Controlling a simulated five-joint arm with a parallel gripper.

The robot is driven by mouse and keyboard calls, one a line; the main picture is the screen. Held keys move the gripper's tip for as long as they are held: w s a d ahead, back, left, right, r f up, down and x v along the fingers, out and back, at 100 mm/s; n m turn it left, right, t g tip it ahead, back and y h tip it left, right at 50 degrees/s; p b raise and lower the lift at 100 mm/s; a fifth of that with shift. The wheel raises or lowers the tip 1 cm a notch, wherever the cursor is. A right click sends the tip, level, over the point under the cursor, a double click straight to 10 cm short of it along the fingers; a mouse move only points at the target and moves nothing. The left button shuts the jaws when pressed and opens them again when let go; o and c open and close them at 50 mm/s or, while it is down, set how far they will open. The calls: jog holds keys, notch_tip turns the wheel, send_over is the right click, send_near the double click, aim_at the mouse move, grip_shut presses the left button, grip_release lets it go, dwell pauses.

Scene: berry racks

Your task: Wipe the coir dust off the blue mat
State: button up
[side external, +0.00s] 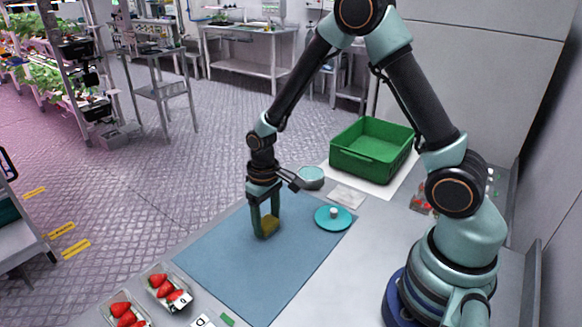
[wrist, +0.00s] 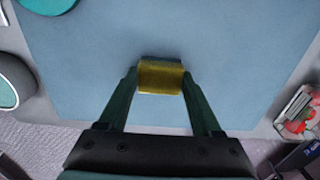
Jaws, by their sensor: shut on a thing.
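The blue mat (side external: 258,262) lies flat on the grey table and fills most of the wrist view (wrist: 240,50). My gripper (side external: 265,222) points down over the far part of the mat. It is shut on a sponge (side external: 268,229), yellow with a dark side. In the wrist view the sponge (wrist: 161,78) sits between the two green fingertips. The sponge is at or just above the mat; I cannot tell if it touches. I cannot make out coir dust on the visible part of the mat.
A teal lid (side external: 333,218) with a white knob lies at the mat's right edge. A round pale-teal tub (side external: 311,178), a white packet (side external: 347,196) and a green crate (side external: 351,164) stand behind. Strawberry punnets (side external: 166,287) sit by the near left corner. A small green piece (side external: 227,320) lies in front.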

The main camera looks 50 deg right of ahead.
aim_at(252, 245)
jog(key=shift+d, duration=2.75)
jog(key=shift+a, duration=5.45)
jog(key=shift+a+r, duration=0.15)
jog(key=shift+a, duration=0.05)
notch_tip(252, 245, up, 8)
